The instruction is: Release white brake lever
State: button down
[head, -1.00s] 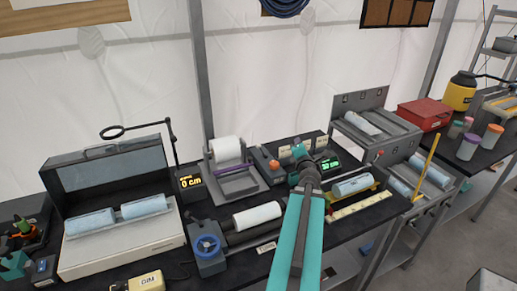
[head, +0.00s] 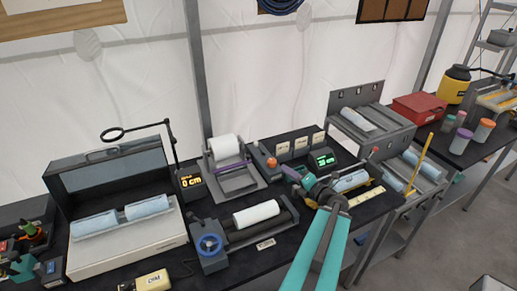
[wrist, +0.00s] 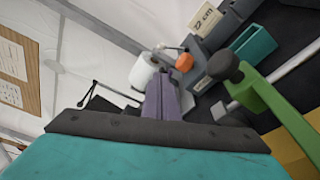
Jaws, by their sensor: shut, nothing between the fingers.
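My gripper (head: 284,169) is above the bench, its purple fingers pointing left and back in the head view. In the wrist view the purple fingers (wrist: 161,100) are together, with nothing between them. A white roll (head: 226,147) stands in a grey holder left of the gripper; in the wrist view it (wrist: 143,73) lies beyond the fingertips. A grey box with an orange knob (head: 271,162) is close to the fingertips, and the knob (wrist: 184,62) also shows in the wrist view. I cannot tell for sure which part is the white brake lever.
A green arm with a dark knob (wrist: 226,66) and a pale rod (wrist: 240,98) are right of the fingers in the wrist view. A roller unit with a blue handwheel (head: 211,245) stands in front. A grey rack (head: 360,97) stands right. Label cards (head: 301,142) line the back.

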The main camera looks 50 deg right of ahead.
jog(key=shift+w+f, duration=0.1)
jog(key=shift+w, duration=0.05)
dwell(0.3)
jog(key=b+x, duration=0.3)
jog(key=b, duration=0.1)
jog(key=shift+f+b, duration=0.1)
jog(key=shift+b, duration=0.2)
jog(key=b+x, duration=0.2)
jog(key=b, duration=0.4)
jog(key=shift+w+b, duration=0.15)
jog(key=shift+b, duration=0.2)
jog(key=p+x, duration=0.3)
jog(key=x, duration=1.1)
jog(key=shift+w, duration=0.2)
